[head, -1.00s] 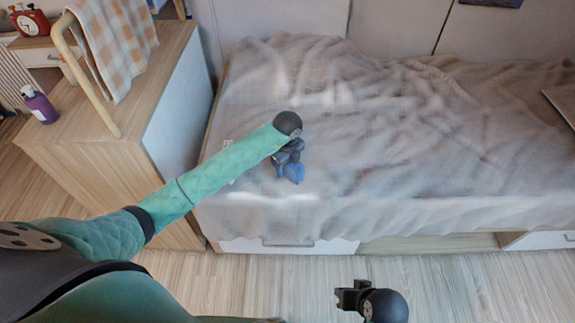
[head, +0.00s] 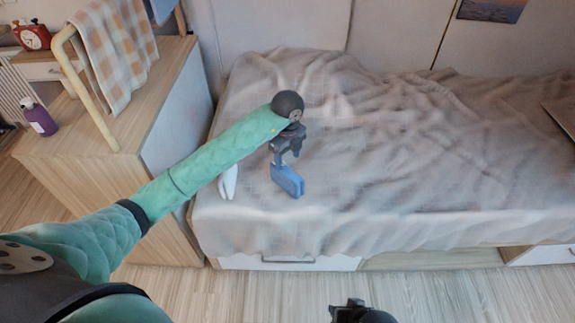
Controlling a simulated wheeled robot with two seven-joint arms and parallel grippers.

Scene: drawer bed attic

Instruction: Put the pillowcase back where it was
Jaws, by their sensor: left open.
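My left gripper (head: 283,158) is open above the front left part of the bed, its dark jaws pointing down. A small blue slab-like thing (head: 287,181) shows directly below the jaws. I cannot tell whether it touches them or rests on the bed, nor whether it is the pillowcase. A small white thing (head: 228,182) lies on the bed left of the gripper, partly hidden by my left forearm. It is too small to identify. No plainly recognisable pillowcase shows. My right gripper (head: 345,310) shows only in part at the bottom edge, away from the bed.
A crumpled grey-beige cover spreads over the bed (head: 430,150), which has drawers (head: 290,262) below. A wooden cabinet (head: 95,165) at left carries a curved rail (head: 85,85), a checked cloth (head: 120,45) and a purple bottle (head: 38,117). The floor in front is clear.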

